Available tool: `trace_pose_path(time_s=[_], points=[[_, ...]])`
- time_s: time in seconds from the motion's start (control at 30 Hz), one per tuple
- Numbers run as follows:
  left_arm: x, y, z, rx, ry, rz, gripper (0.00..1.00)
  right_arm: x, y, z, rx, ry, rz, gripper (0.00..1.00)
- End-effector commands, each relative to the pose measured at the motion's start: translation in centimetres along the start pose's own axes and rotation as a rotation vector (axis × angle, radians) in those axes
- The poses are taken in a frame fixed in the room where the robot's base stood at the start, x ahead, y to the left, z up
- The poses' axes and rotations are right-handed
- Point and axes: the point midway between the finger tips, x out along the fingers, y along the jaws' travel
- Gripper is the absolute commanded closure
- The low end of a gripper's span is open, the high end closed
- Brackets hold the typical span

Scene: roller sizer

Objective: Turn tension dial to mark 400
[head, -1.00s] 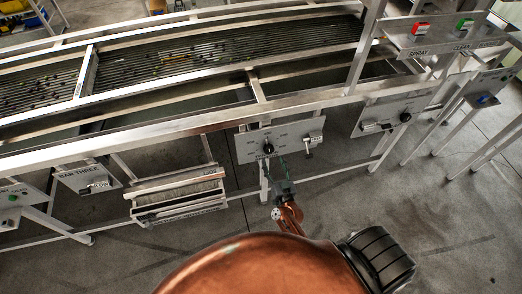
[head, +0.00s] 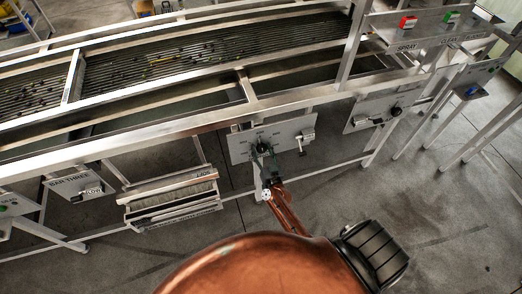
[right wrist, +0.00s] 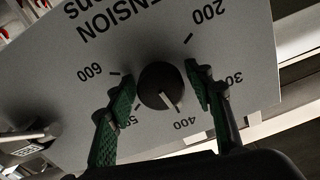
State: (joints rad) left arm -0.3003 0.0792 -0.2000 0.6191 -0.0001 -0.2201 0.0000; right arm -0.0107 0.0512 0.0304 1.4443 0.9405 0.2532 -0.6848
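The tension dial is a round black knob (right wrist: 160,84) on a grey panel (right wrist: 235,55) with marks from 200 to 600, seen upside down in the right wrist view. Its white pointer line points down and slightly right, toward the 400 label (right wrist: 185,123). My right gripper (right wrist: 159,80) has its green-padded fingers on either side of the knob, with narrow gaps seeming to show; contact is unclear. In the head view my right gripper (head: 265,160) is at the panel (head: 240,150) and partly covers the dial. My left gripper is not in view.
A lever (head: 303,137) sits on the same panel, right of the dial. Another panel (head: 362,113) with a black knob stands further right. A slatted metal box (head: 172,200) is at left. The roller bed (head: 200,60) runs behind, above the panels.

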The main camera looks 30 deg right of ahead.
Motion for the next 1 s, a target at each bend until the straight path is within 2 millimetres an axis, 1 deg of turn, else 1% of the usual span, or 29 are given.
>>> trace_pose_path(time_s=[0.03, 0.4, 0.5, 0.6, 0.83, 1.0], points=[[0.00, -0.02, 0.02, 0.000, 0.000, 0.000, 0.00, -0.01, -0.02, 0.00, 0.000, 0.000, 0.000, 0.57], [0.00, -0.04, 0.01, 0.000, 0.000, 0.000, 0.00, -0.02, -0.05, 0.00, 0.001, 0.000, -0.001, 0.83], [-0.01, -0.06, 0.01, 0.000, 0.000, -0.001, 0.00, -0.02, -0.06, 0.01, 0.001, 0.000, -0.001, 0.88], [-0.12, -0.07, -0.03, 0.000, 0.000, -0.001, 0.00, -0.01, -0.09, -0.02, 0.015, 0.000, -0.001, 0.88], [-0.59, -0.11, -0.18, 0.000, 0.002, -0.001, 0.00, 0.01, -0.15, -0.07, 0.120, 0.000, -0.001, 0.88], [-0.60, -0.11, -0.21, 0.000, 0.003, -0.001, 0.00, 0.02, -0.15, -0.05, 0.143, 0.001, -0.002, 0.88]])
